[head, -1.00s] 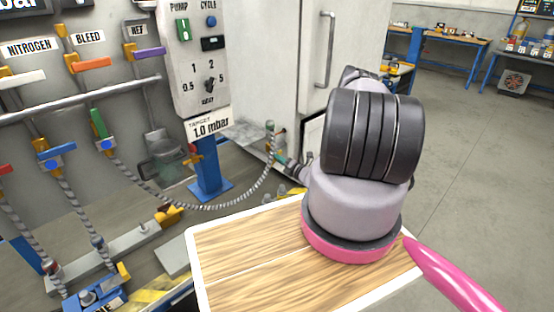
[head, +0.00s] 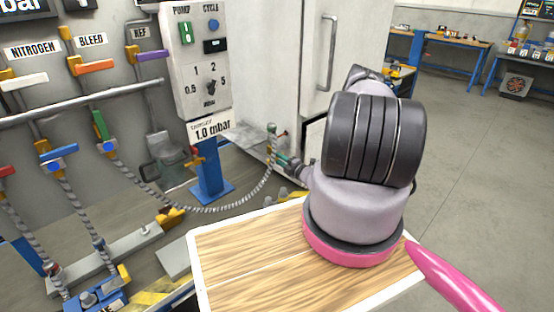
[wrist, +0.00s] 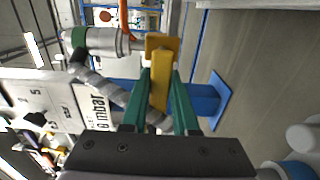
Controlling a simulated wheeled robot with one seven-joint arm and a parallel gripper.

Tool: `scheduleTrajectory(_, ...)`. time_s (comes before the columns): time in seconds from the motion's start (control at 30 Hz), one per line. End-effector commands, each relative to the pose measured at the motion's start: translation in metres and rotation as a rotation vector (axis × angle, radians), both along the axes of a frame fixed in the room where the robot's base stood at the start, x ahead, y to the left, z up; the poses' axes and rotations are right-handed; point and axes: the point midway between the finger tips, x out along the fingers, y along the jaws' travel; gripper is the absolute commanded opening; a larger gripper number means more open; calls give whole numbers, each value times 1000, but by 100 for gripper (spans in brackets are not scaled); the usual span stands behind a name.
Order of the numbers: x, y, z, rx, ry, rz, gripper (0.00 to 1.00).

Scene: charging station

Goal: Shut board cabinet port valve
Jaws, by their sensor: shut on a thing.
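In the wrist view, a yellow valve handle (wrist: 160,92) sits between the two green fingers of my gripper (wrist: 160,78). The gripper is shut on it. A grey metal fitting (wrist: 105,39) with a green band adjoins the handle's yellow block, and a ribbed hose (wrist: 106,88) runs close by on the left. In the head view, my gripper (head: 285,160) is small, at the hose's right end beside the white cabinet (head: 270,60). The handle is hardly visible there, and I cannot tell the valve's exact angle.
A control panel (head: 196,60) stands left of the cabinet. A blue post (head: 208,175) stands below it. The ribbed hose (head: 205,207) hangs in front, from a green-handled valve (head: 102,128). My wooden deck lies below the arm. Floor (head: 465,165) at right is open.

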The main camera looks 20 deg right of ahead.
Motion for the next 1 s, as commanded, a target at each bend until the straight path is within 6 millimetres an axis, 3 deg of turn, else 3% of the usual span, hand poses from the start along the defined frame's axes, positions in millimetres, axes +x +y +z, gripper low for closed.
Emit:
scheduleTrajectory(0.37,-1,-1,0,6,3,-2,0)
scheduleTrajectory(0.4,-1,-1,0,6,3,-2,35)
scheduleTrajectory(0.47,-1,-1,0,6,3,-2,57)
scheduleTrajectory(0.83,-3,-2,0,6,2,-2,57)
scheduleTrajectory(1.0,-24,-10,0,7,5,-3,57)
